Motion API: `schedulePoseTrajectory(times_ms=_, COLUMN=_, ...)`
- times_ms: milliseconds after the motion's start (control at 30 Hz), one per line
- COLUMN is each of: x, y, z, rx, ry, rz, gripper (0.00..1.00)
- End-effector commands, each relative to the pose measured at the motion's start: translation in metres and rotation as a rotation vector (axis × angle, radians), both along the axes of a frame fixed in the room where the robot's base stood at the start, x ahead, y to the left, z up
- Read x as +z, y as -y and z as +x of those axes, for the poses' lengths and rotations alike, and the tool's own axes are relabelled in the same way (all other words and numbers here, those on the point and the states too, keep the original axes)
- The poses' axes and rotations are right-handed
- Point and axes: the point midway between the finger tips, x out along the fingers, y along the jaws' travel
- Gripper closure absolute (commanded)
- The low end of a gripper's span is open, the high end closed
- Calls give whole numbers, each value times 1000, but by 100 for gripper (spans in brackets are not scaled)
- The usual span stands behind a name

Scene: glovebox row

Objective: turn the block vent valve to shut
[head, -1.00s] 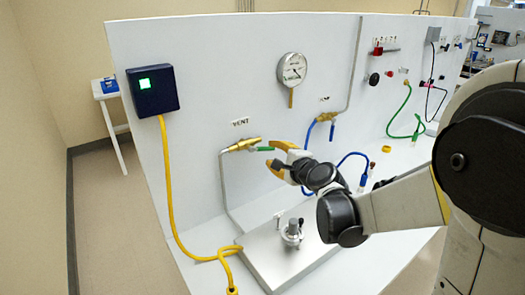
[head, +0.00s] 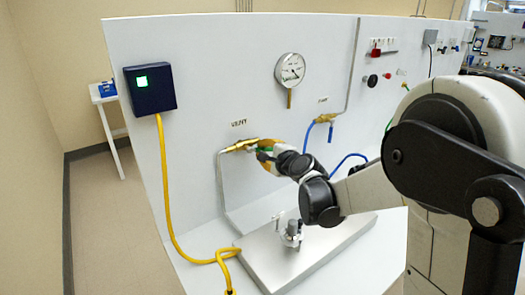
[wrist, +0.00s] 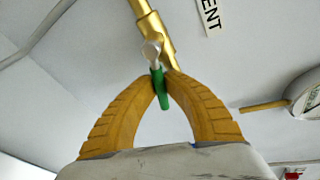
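The vent valve is a brass valve (head: 240,146) on the panel under the VENT label (head: 238,123). It also shows at the top of the wrist view (wrist: 153,25). Its green lever handle (wrist: 160,90) points roughly along the brass body, to the right in the head view. My gripper (wrist: 161,73) has its two yellow fingers closed in on the handle, one on each side, with the fingertips against it. In the head view my gripper (head: 266,156) covers part of the handle.
A pressure gauge (head: 290,69) is up and right of the valve. A second brass valve (head: 325,118) with a blue hose and handle is to the right. A metal plate with a fitting (head: 292,234) lies below. A yellow cable (head: 166,190) hangs at left from a dark box (head: 150,89).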

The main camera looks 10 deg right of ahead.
Motion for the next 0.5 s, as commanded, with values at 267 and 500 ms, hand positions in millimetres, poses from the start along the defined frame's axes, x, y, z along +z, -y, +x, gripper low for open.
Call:
schedulePoseTrajectory(times_ms=267, x=-2, y=0, z=0, rx=0, ry=-15, rz=35, gripper=100)
schedulePoseTrajectory(times_ms=500, x=-9, y=-2, z=-1, rx=-1, ry=-67, rz=161, gripper=100)
